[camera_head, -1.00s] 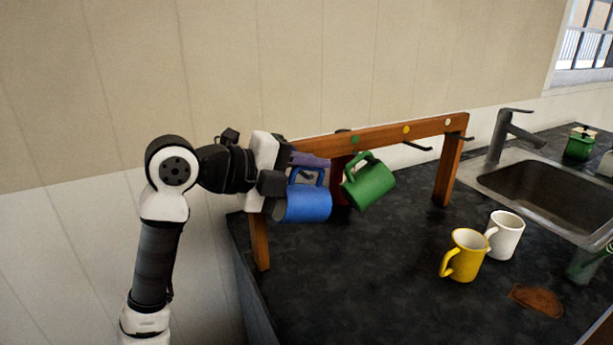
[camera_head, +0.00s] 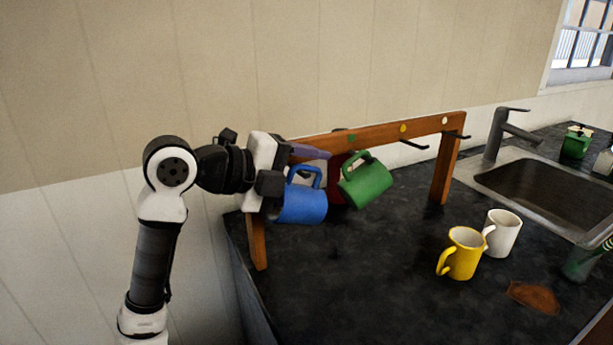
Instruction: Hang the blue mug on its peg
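The blue mug (camera_head: 302,206) is at the left end of the wooden peg frame (camera_head: 385,133), tilted, with its handle (camera_head: 306,173) at the top. My gripper (camera_head: 290,168) is at the handle, coming from the left. A dark block of the gripper overlaps the mug's left edge. A purple bar-like part (camera_head: 311,152) lies just above the handle. The mug's peg is hidden, so I cannot tell whether the handle is on it. I also cannot tell whether my fingers hold the handle or stand apart from it.
A green mug (camera_head: 366,184) hangs just right of the blue one, with a red mug (camera_head: 337,188) partly hidden behind. Bare pegs (camera_head: 413,144) stick out farther right. A yellow mug (camera_head: 462,256) and a white mug (camera_head: 503,232) stand on the dark counter (camera_head: 370,285) near the sink (camera_head: 550,190).

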